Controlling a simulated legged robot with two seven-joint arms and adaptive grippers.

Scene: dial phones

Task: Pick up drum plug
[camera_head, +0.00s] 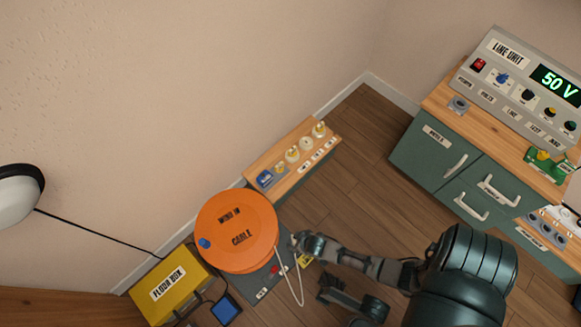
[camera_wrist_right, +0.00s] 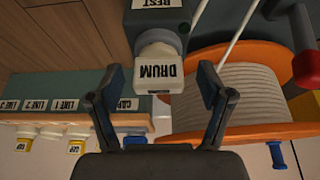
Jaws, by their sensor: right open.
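The drum plug (camera_wrist_right: 158,72) is a white block with a black DRUM label, seen upside down in the right wrist view. It sits against a grey holder (camera_wrist_right: 155,22) with a REST label. My right gripper (camera_wrist_right: 162,80) is open, with one finger on each side of the plug and visible gaps between. In the head view my right gripper (camera_head: 306,243) is beside the orange cable drum (camera_head: 238,222), at the right edge of its grey base. The plug is not clearly visible there.
A wooden-topped shelf (camera_head: 290,150) with several plugs stands behind the drum. A yellow floor box (camera_head: 170,284) is left of it. A white cable (camera_head: 299,285) loops near the base. A green cabinet (camera_head: 435,150) with a line unit (camera_head: 510,85) stands at right. The floor between is clear.

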